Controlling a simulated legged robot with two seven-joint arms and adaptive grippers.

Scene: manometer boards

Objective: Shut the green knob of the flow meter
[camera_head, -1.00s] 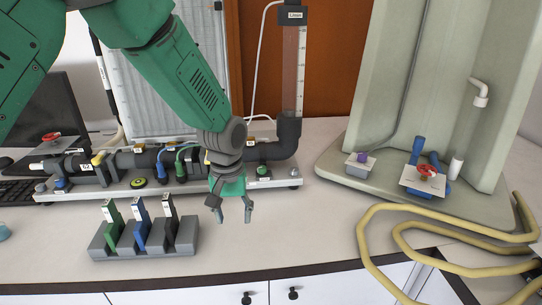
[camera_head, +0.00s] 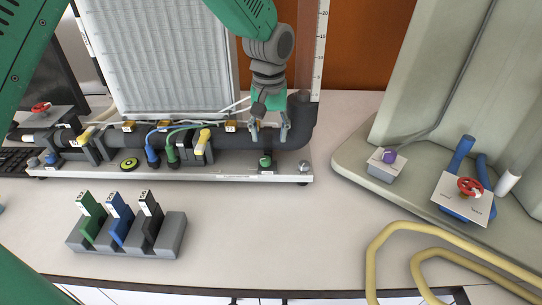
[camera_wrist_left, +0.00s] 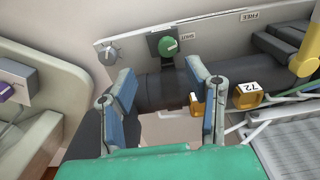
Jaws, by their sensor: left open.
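The green knob (camera_head: 265,162) sits on a dark plate at the right end of the pipe board, below the black pipe. In the left wrist view the green knob (camera_wrist_left: 168,46) faces the camera, with a small label beside it. My left gripper (camera_head: 268,135) is open and empty over the black pipe, just behind the knob in the head view. In the left wrist view its blue-grey fingers (camera_wrist_left: 160,76) stand apart, with the knob beyond and between their tips, not touched. The flow meter's scaled tube (camera_head: 314,55) rises behind the pipe's bend. My right gripper is not in view.
The black pipe (camera_head: 225,138) with hoses and yellow-tipped connectors runs left along the board. A grey rack (camera_head: 170,240) with green, blue and black plugs stands in front. A yellow hose (camera_head: 400,232) and a red-valve stand (camera_head: 450,207) are at the right. Bench between them is clear.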

